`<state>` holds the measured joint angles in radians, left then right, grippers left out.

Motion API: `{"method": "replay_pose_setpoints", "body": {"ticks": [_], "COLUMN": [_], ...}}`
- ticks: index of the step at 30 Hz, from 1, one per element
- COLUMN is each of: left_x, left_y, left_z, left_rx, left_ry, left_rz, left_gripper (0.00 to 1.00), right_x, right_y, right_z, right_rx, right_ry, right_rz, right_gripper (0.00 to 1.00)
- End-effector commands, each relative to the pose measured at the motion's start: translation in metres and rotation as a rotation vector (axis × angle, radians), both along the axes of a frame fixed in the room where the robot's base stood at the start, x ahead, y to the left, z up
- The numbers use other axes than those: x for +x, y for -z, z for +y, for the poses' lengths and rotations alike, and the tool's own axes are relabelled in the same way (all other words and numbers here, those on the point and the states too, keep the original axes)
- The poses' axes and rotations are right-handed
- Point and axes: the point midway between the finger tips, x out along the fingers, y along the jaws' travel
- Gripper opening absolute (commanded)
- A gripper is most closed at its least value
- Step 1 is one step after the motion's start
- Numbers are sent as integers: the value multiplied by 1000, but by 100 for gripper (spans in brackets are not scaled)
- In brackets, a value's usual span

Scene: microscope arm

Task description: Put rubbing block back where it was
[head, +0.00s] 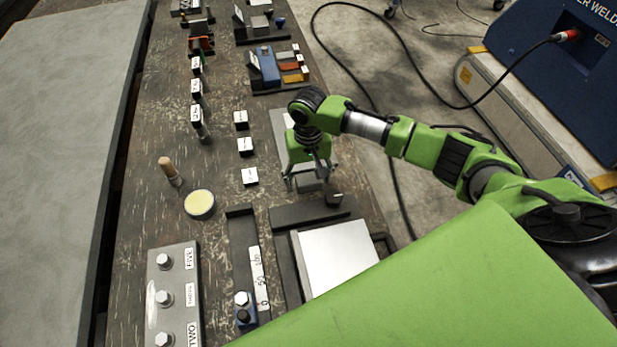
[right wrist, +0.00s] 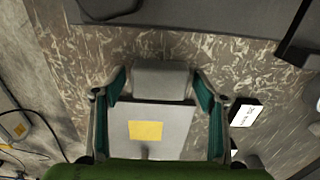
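A grey block (right wrist: 160,80), which I take to be the rubbing block, lies between the fingers of my right gripper (right wrist: 160,92) in the right wrist view. In the head view, the block (head: 308,182) shows just below my right gripper (head: 312,178), which points down. The fingers stand on either side of the block, with narrow gaps seeming to show, so the gripper looks open around it. A flat grey plate (right wrist: 172,130) with a yellow patch lies right beside the block. The plate (head: 281,124) is partly hidden by my gripper in the head view. My left gripper is not in view.
A dark block (head: 333,199) and a dark bar (head: 300,215) lie close to the right gripper. A pale flat plate (head: 338,257) lies nearer. Several labelled blocks, a round yellow-topped tin (head: 200,204) and a wooden-handled tool (head: 168,168) stand left on the worn table (head: 222,110).

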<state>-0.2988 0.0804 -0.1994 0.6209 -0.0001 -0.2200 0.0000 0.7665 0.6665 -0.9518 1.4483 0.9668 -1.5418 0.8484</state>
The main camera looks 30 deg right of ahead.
Motion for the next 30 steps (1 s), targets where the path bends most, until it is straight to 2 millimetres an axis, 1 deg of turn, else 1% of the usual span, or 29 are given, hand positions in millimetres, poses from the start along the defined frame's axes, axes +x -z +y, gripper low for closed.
{"method": "replay_pose_setpoints", "body": {"ticks": [8, 11, 14, 21, 24, 27, 30], "left_x": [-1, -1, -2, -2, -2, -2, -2], "left_y": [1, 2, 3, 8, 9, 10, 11], "left_z": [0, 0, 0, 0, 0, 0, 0], "left_rx": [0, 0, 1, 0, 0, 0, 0], "left_ry": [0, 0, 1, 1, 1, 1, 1], "left_rz": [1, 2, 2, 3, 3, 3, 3], "left_gripper": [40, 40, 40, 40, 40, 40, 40], "right_x": [0, 1, 1, 1, 1, 1, 1], "right_y": [-1, -8, -23, -75, -95, -109, -119], "right_z": [0, 0, 0, 1, 0, 1, 1], "right_rx": [0, 0, 2, 2, 1, 1, 1], "right_ry": [0, -1, -1, -1, -1, 0, 0], "right_rz": [-1, -2, -5, -5, -3, -3, -1], "right_gripper": [65, 65, 65, 65, 65, 65, 65]}}
